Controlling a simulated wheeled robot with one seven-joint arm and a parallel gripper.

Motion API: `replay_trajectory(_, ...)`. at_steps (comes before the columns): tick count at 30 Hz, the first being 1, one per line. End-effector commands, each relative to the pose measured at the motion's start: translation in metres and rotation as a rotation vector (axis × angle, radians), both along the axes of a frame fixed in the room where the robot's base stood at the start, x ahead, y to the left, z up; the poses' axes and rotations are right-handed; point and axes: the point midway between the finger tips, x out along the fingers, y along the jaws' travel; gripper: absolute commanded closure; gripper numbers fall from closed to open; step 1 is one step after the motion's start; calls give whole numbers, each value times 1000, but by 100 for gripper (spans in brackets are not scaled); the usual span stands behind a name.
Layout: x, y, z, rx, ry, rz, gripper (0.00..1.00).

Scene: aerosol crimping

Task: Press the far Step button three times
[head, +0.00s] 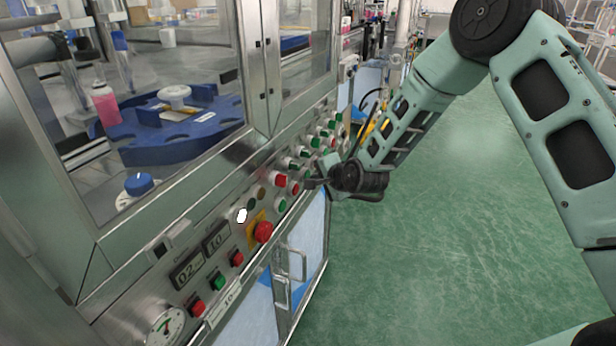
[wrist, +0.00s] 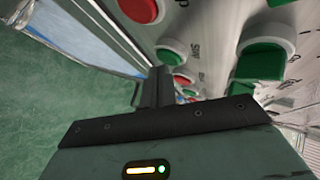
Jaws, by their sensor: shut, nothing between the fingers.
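My gripper (head: 314,183) is shut and empty, close in front of the machine's button panel (head: 255,205) in the head view. In the wrist view the closed fingers (wrist: 158,80) point at a round green button (wrist: 170,53) in a white ring. The tips overlap its lower left edge in the picture, and I cannot tell whether they touch it. Lettering beside this button is rotated and too small to read surely, so I cannot tell which button is the far Step one. My gripper and wrist hide part of the panel in the head view.
A red button (wrist: 140,8) and a large green switch (wrist: 262,62) are near the fingers. A red mushroom button (head: 263,232) sticks out on a yellow plate nearer me. Door handles (head: 297,264) stick out below the panel. The green floor (head: 420,240) to the right is clear.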

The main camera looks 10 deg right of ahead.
Motion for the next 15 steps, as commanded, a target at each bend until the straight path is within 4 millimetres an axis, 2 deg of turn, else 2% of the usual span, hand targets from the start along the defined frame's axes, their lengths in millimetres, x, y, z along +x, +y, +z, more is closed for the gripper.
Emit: replay_trajectory(15, 3, 5, 0, 0, 0, 1, 100)
